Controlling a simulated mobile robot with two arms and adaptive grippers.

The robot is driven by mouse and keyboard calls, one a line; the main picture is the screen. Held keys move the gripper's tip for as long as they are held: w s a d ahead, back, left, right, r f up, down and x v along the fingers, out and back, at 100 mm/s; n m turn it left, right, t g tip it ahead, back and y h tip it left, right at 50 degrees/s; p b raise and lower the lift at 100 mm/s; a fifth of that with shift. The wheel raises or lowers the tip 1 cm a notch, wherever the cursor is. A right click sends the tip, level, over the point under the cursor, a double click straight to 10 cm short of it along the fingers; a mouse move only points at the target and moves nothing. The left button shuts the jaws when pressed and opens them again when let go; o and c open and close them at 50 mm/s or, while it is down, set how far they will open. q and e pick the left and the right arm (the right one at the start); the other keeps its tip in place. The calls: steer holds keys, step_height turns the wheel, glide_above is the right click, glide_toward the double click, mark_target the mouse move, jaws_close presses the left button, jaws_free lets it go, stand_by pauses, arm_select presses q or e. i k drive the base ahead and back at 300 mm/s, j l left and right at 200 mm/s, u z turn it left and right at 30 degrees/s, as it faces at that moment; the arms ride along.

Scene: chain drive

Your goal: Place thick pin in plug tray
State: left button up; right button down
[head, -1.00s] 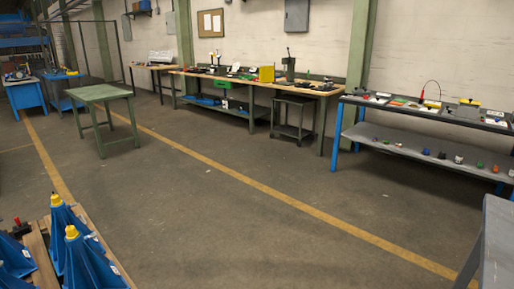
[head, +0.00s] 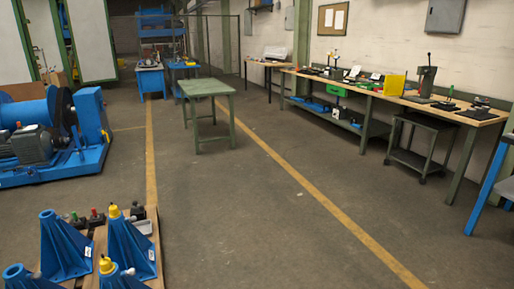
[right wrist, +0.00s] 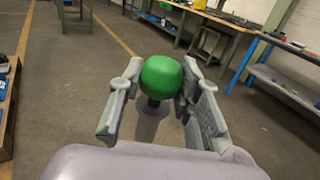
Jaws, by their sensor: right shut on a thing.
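In the right wrist view, my right gripper (right wrist: 162,80) is shut on a pin with a rounded green knob (right wrist: 160,74). A short dark part shows below the knob, and the pin's lower end is hidden. I take this to be the thick pin, though its thickness cannot be judged here. My right gripper does not show in the head view. My left gripper is in neither view. I cannot make out which item is the plug tray.
A green table (head: 206,88) stands mid-floor. A long workbench (head: 379,92) with tools runs along the wall, with a cart (head: 420,160) near its right end. Blue stands (head: 65,248) on a pallet are close at lower left. A blue machine (head: 92,160) is at left. The central floor is clear.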

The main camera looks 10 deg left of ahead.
mark_target(139, 231)
steer(key=i+u, duration=0.1)
steer(key=i, duration=0.5)
steer(key=i+u, duration=0.1)
steer(key=i, duration=0.45)
steer(key=i+l+u, duration=0.1)
steer(key=i, duration=0.5)
steer(key=i+l+u, duration=0.1)
steer(key=i, duration=0.45)
steer(key=i+j+u, duration=0.15)
steer(key=i+u, duration=0.25)
steer(key=i+j+u, duration=0.1)
steer(key=u, duration=0.3)
steer(key=i+l+u, duration=0.1)
steer(key=i+u, duration=0.3)
steer(key=i+l+u, duration=0.15)
steer(key=i+u, duration=0.15)
steer(key=u, duration=0.15)
steer(key=i+l+u, duration=0.25)
steer(key=u, duration=0.15)
steer(key=i, duration=0.05)
